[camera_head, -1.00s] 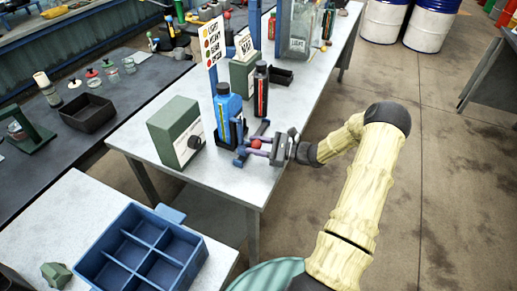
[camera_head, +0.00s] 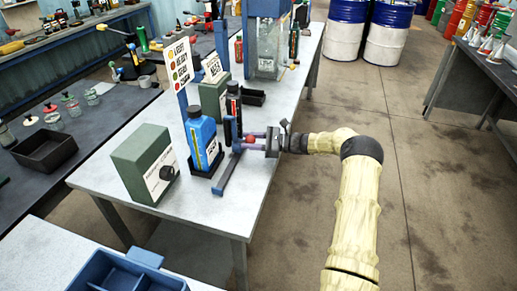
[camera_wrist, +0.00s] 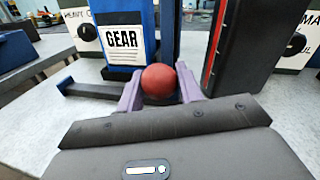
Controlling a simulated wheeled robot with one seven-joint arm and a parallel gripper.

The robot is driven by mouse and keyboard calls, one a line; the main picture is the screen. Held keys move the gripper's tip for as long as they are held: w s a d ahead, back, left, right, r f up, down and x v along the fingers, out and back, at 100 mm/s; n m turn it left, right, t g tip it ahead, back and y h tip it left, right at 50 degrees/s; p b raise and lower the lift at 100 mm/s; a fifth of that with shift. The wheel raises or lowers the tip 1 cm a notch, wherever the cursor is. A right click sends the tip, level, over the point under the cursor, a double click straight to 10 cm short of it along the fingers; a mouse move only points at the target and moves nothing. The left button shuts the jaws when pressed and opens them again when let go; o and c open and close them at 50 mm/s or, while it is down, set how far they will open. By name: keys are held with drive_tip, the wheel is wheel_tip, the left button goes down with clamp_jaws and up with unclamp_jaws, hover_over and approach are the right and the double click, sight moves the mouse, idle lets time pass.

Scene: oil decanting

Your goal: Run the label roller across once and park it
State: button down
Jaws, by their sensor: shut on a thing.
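The label roller is a blue guide bar (camera_head: 226,175) beside the blue bottle, with an upright blue post (camera_wrist: 170,35) and a red ball knob (camera_wrist: 159,83). My gripper (camera_head: 250,142) has its purple fingers shut on the red ball, at the far end of the bar near the dark bottle. The blue bottle (camera_head: 202,138) stands upright in a dark holder; in the wrist view its white label (camera_wrist: 124,42) reads GEAR. The roller's contact with the label cannot be made out.
A dark bottle (camera_head: 234,105) with a red stripe stands close behind my gripper. A green box with a knob (camera_head: 145,165) stands left of the blue bottle, and a sign (camera_head: 180,62) rises behind it. The white table's front right part is clear.

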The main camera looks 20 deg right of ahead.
drive_tip(key=shift+w+d+r, duration=0.15)
drive_tip(key=shift+w, duration=0.15)
drive_tip(key=shift+d, duration=0.1)
drive_tip(key=c, duration=1.1)
unclamp_jaws()
drive_tip(key=shift+w, duration=0.1)
drive_tip(key=shift+o, duration=0.7)
drive_tip(key=shift+s+d+f, duration=0.2)
drive_tip(key=shift+s+d, duration=0.05)
drive_tip(key=shift+d, duration=0.3)
drive_tip(key=b+v, duration=0.2)
drive_tip(key=v, duration=1.4)
drive_tip(key=shift+s, duration=0.15)
